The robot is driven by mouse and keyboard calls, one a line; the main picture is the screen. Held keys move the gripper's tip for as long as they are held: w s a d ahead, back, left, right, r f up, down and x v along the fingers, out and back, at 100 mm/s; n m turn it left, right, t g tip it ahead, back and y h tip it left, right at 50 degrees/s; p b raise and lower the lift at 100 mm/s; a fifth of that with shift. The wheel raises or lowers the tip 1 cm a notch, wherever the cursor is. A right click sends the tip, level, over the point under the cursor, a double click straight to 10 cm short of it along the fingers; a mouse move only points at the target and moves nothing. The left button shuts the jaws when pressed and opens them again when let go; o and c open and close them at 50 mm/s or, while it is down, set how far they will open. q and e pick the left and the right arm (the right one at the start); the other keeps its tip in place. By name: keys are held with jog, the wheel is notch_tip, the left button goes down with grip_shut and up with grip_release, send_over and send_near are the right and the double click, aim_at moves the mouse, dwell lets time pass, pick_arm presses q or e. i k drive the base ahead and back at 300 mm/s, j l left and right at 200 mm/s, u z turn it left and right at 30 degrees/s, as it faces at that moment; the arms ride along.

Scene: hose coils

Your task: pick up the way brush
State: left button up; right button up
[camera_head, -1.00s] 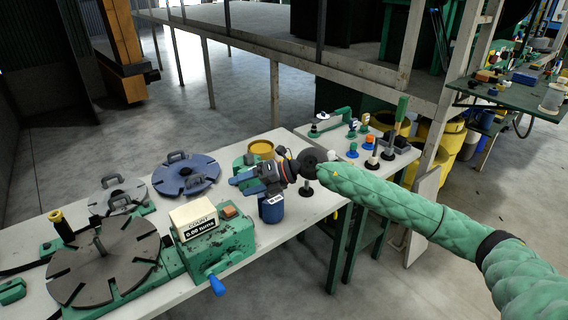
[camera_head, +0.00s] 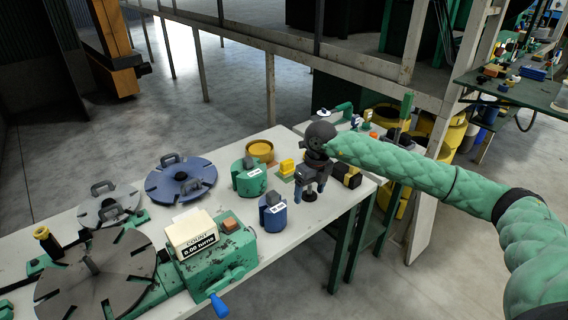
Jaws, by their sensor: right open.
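My right gripper (camera_head: 309,187) is open and points down over the right part of the white workbench (camera_head: 337,212), beside a small black round base. I see nothing between its fingers. I cannot tell for certain which thing is the way brush. An upright green handle (camera_head: 405,108) stands at the bench's far right, behind my right forearm, its lower part partly hidden. A dark piece with a yellow band shows right of the gripper, partly covered. My left gripper is out of view.
A blue canister (camera_head: 272,217), a green canister (camera_head: 248,183) and a yellow round tin (camera_head: 260,150) stand left of the gripper. A blue slotted disc (camera_head: 181,181) and a green counter unit (camera_head: 220,248) lie further left. The bench's front edge runs close below the gripper.

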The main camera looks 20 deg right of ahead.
aim_at(286, 169)
jog(key=i, duration=0.85)
